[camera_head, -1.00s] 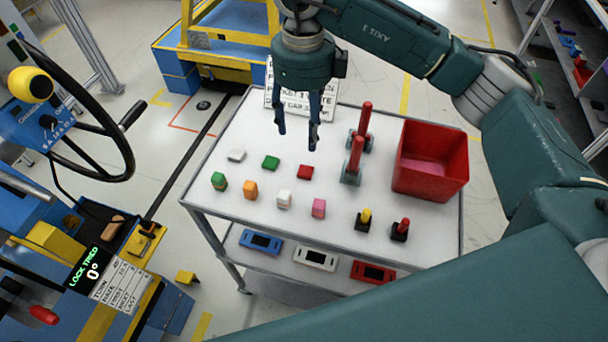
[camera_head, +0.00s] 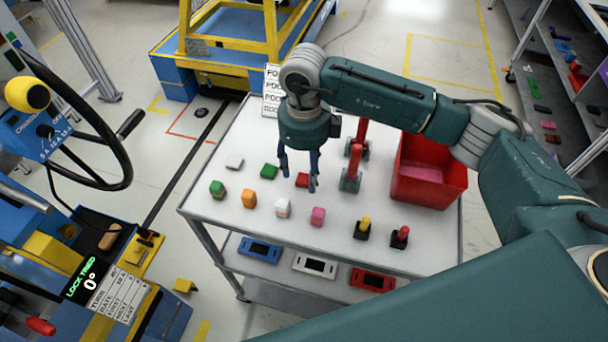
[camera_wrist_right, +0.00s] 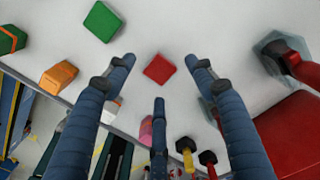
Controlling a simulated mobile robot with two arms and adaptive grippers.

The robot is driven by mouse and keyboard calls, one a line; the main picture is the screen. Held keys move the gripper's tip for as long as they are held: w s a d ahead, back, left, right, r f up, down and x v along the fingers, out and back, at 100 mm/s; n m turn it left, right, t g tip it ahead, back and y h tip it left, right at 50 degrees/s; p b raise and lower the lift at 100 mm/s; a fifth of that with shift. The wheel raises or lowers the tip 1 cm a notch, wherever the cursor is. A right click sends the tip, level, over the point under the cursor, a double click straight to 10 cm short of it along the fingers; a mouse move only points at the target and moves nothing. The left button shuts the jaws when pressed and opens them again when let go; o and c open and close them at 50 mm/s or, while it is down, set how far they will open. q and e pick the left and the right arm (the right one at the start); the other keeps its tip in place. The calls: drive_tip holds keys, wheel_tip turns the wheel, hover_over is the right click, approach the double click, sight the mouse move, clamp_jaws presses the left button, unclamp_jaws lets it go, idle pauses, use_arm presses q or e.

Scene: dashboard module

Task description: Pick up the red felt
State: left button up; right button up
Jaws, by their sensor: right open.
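The red felt (camera_head: 302,180) is a small red block-like piece lying on the white table top. In the head view one finger of my right gripper partly covers it. My right gripper (camera_head: 299,188) points down above the table, fingers spread and empty. In the right wrist view the red felt (camera_wrist_right: 159,69) lies beyond the fingertips, centred between the two upper fingers of the right gripper (camera_wrist_right: 160,75). No finger visibly touches it. My left gripper is not in view.
A green piece (camera_head: 269,171) and a white piece (camera_head: 234,162) lie left of the felt. Several coloured blocks stand in front, including a pink one (camera_head: 317,216). Red-handled tools (camera_head: 352,168) and a red bin (camera_head: 428,170) stand to the right.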

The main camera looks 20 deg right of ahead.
drive_tip(key=shift+f, duration=0.9)
drive_tip(key=shift+c, duration=0.5)
drive_tip(key=c, duration=0.7)
drive_tip(key=shift+c, duration=0.2)
